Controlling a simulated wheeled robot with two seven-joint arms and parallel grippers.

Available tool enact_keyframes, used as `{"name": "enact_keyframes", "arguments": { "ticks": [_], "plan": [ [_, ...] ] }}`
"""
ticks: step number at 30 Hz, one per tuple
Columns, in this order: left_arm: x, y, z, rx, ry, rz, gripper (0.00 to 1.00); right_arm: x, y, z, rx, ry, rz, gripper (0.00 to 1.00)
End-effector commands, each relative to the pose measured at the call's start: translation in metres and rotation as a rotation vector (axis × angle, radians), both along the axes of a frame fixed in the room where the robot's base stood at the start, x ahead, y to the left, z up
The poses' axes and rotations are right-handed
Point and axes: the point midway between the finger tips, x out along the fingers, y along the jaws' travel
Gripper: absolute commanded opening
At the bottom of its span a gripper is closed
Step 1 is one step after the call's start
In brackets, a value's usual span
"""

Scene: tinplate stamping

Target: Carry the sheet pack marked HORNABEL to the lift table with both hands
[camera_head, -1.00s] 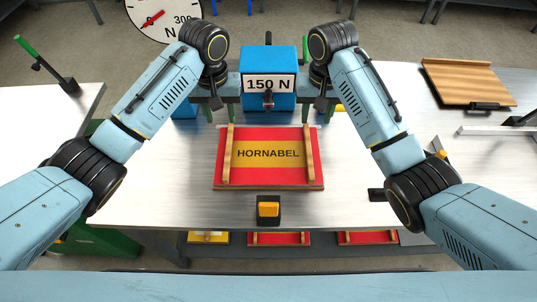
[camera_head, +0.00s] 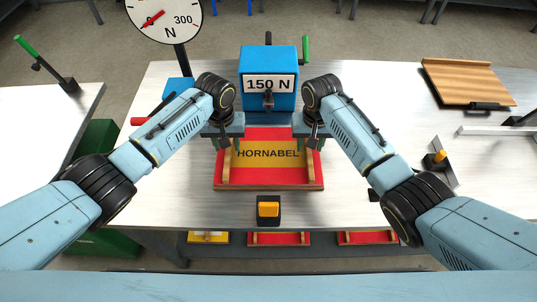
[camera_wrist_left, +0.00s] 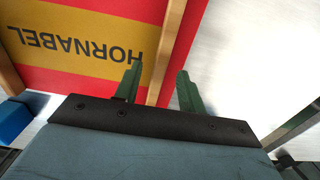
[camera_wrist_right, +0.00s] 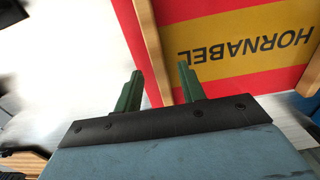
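The HORNABEL sheet pack (camera_head: 268,172) lies flat on the metal bench, red with a yellow middle band and two wooden rails. My left gripper (camera_head: 224,144) is open above its left rail, and my right gripper (camera_head: 312,144) is open above its right rail. In the left wrist view the two green fingers (camera_wrist_left: 160,82) stand apart, with the rail (camera_wrist_left: 172,50) beyond the gap. The right wrist view shows the same with the fingers (camera_wrist_right: 158,84) and rail (camera_wrist_right: 150,45). Finger contact is not visible. My arms hide the pack's far corners. I cannot single out the lift table.
A blue box marked 150 N (camera_head: 268,92) stands close behind the pack. A black block with a yellow top (camera_head: 268,209) sits in front. A dial (camera_head: 165,18) stands at the back left, a wooden board (camera_head: 470,82) at the right. Other packs (camera_head: 278,239) lie below the bench edge.

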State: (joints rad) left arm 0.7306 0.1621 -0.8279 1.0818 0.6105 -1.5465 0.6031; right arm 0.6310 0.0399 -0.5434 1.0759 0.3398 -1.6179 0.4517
Motion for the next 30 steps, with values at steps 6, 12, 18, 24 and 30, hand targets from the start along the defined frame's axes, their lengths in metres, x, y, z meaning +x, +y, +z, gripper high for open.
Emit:
{"name": "enact_keyframes", "arguments": {
  "ticks": [6,12,18,24,30],
  "plan": [
    [-0.0004,0.0000,-0.0125,0.001,0.001,-0.001,0.40,-0.0003,0.0000,-0.0123,-0.001,0.000,0.001,0.40],
    [-0.0003,-0.0001,-0.0130,0.000,0.000,-0.001,0.40,-0.0002,0.0001,-0.0128,0.000,0.000,0.001,0.40],
    [-0.0003,0.0000,-0.0128,0.000,0.000,-0.001,0.23,-0.0002,0.0001,-0.0126,0.000,0.000,0.001,0.23],
    [-0.0003,0.0001,-0.0127,0.000,0.000,-0.001,0.00,-0.0002,0.0001,-0.0125,0.000,0.000,0.001,0.00],
    [-0.0002,0.0002,-0.0127,0.001,0.000,0.000,0.00,-0.0002,0.0001,-0.0125,0.000,0.000,0.001,0.00]
  ]
}}
